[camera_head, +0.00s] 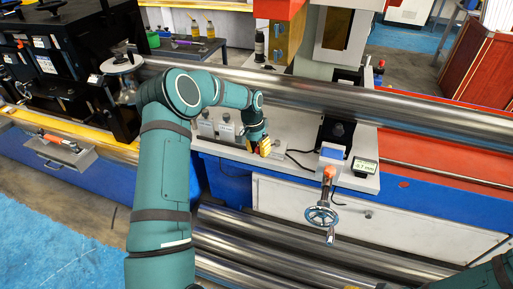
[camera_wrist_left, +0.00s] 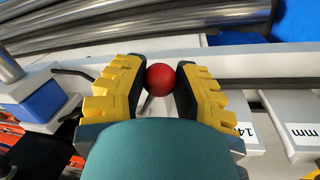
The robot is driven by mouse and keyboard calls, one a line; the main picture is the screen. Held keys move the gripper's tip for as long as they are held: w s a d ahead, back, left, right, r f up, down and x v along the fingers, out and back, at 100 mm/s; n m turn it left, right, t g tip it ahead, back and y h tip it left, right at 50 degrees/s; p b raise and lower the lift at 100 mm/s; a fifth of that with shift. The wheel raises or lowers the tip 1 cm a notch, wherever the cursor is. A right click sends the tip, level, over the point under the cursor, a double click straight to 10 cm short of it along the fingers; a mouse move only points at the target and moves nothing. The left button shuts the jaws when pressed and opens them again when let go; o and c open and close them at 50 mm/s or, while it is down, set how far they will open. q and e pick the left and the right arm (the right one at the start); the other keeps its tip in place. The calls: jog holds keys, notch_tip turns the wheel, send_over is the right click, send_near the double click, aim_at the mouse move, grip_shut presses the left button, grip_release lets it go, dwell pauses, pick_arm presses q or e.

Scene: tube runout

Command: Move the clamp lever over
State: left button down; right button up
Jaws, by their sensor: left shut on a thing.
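The clamp lever's red ball knob (camera_wrist_left: 159,79) shows in the left wrist view between the yellow fingers of my left gripper (camera_wrist_left: 162,88). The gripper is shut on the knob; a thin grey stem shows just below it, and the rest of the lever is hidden. In the head view my left gripper (camera_head: 264,147) is low over the light grey machine bed (camera_head: 292,127), and the knob cannot be made out there. My right gripper is out of view; only a bit of my right arm shows at the bottom right corner.
A long steel tube (camera_head: 320,97) runs across behind the gripper. To the right are a handwheel (camera_head: 322,216) with an orange knob and a small display (camera_head: 364,166). Grey blocks (camera_head: 226,132) stand just left of the gripper. More tubes (camera_head: 300,245) lie below in front.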

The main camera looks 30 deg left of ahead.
pick_arm(q)
jog(key=shift+s+d+f+n+t, duration=0.1)
jog(key=shift+d+n+t, duration=0.15)
jog(key=shift+d+n, duration=1.15)
jog(key=shift+s+d+n+t, duration=0.1)
jog(key=shift+d+n+t, duration=0.15)
jog(key=shift+d+n, duration=1.1)
jog(key=shift+a+n, duration=0.25)
jog(key=shift+n, duration=0.1)
jog(key=c, duration=0.6)
grip_release()
jog(key=shift+c, duration=0.2)
jog(key=v, duration=1.2)
jog(key=shift+d, duration=0.1)
